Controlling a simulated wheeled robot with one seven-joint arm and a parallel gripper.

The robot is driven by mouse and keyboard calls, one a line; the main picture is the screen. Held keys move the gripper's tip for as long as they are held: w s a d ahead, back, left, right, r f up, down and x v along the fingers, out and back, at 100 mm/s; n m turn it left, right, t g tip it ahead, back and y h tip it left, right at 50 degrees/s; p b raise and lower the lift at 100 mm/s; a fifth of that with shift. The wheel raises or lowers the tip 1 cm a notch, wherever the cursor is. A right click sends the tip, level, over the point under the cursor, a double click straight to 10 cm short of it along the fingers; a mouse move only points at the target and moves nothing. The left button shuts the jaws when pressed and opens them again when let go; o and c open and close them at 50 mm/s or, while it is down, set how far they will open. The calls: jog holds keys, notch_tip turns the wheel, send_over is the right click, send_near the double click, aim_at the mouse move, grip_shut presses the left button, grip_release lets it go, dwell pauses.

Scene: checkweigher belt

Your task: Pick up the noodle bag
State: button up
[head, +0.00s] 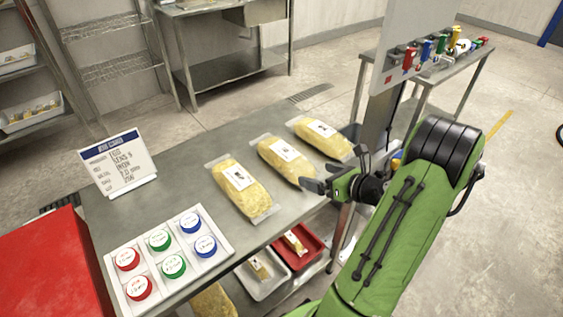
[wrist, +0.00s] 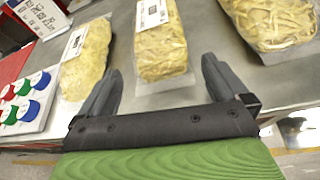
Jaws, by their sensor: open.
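Three clear noodle bags with white labels lie in a row on the grey metal table (head: 190,261). They are the left bag (head: 252,200), the middle bag (head: 292,172) and the right bag (head: 333,146). My gripper (head: 317,187) is open and empty near the table's front edge, beside the near end of the middle bag. In the wrist view, the middle bag (wrist: 161,55) lies ahead between the two spread fingers (wrist: 160,85), apart from them. The left bag (wrist: 88,58) and right bag (wrist: 267,22) flank it. The far end of the middle bag is cut off there.
A white tray of red, green and blue round lids (head: 136,251) and a sign (head: 117,163) stand on the table's left. A red bin (head: 299,247) and a white bin (head: 264,274) with bags sit below the front edge. A post and panel (head: 408,40) rise at the right.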

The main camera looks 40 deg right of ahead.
aim_at(306, 170)
jog(key=b+x, duration=0.2)
jog(key=x, duration=0.5)
jog(key=shift+w+f, duration=0.15)
jog(key=shift+w, duration=0.15)
jog(key=c, duration=1.1)
